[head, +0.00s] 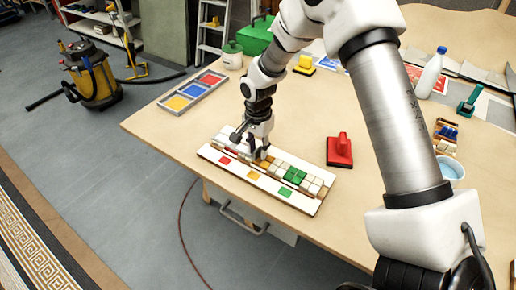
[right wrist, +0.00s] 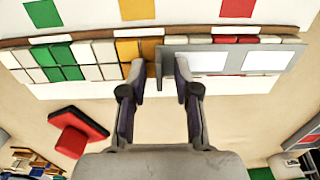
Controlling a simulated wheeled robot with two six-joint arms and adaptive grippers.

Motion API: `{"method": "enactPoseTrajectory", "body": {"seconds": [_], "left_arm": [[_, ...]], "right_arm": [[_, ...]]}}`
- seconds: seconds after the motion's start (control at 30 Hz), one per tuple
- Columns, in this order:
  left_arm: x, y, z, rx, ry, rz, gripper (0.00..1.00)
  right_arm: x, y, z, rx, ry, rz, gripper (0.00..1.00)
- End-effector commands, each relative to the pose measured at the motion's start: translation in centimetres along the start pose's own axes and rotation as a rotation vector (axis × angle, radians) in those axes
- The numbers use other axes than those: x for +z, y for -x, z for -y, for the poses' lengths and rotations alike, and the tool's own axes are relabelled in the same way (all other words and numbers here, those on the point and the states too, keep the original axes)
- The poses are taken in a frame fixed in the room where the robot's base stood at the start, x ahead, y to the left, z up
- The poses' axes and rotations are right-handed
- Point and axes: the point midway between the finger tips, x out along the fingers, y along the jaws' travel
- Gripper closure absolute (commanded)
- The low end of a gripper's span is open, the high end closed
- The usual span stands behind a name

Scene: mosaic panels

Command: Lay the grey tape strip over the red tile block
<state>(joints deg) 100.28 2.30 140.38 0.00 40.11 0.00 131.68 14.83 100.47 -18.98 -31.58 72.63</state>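The white mosaic board (head: 255,180) lies on the table with a row of tile blocks and red, yellow and green squares on its near strip. The red tile block (right wrist: 250,40) shows only as a thin edge in the right wrist view. The grey tape strip (right wrist: 228,46), with two white patches, lies over most of it. A grey upright tab at its end stands beside one finger. My right gripper (right wrist: 160,75) is over the yellow tiles (right wrist: 127,50) at the strip's end, its fingers apart. In the head view my right gripper (head: 257,152) hides much of this spot. My left gripper is not in view.
Green tiles (head: 296,175) sit farther right in the row. A red float-like tool (head: 340,151) lies behind the board. A tray with three coloured panels (head: 193,92) lies at the table's left. A white bottle (head: 430,75) and a cup (head: 449,170) stand right.

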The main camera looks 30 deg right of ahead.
Motion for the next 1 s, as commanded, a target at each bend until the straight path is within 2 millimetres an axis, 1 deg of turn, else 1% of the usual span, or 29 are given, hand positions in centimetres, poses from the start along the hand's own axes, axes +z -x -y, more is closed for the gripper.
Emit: {"method": "enactPoseTrajectory", "body": {"seconds": [0.07, 0.17, 0.3, 0.4, 0.5, 0.63, 1.0], "left_arm": [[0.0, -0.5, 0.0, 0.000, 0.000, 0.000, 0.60], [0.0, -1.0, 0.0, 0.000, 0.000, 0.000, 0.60], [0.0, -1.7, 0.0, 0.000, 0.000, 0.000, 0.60], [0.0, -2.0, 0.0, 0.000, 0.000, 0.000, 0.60], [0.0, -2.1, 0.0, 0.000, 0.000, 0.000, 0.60], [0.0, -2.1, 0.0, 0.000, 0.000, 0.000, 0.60], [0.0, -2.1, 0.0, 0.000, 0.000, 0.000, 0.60]], "right_arm": [[-0.1, 1.1, 0.1, -0.004, 0.000, -0.002, 0.69], [-0.1, 3.4, 0.1, -0.007, 0.000, -0.003, 0.69], [-0.1, 7.2, 0.1, -0.006, 0.000, -0.003, 0.69], [-0.1, 9.5, 0.1, -0.005, -0.001, -0.002, 0.69], [-0.1, 11.0, 0.1, -0.003, 0.000, -0.002, 0.69], [0.0, 11.7, 0.0, 0.000, 0.000, 0.000, 0.69], [0.0, 11.7, 0.0, 0.000, 0.000, 0.000, 0.69]]}}
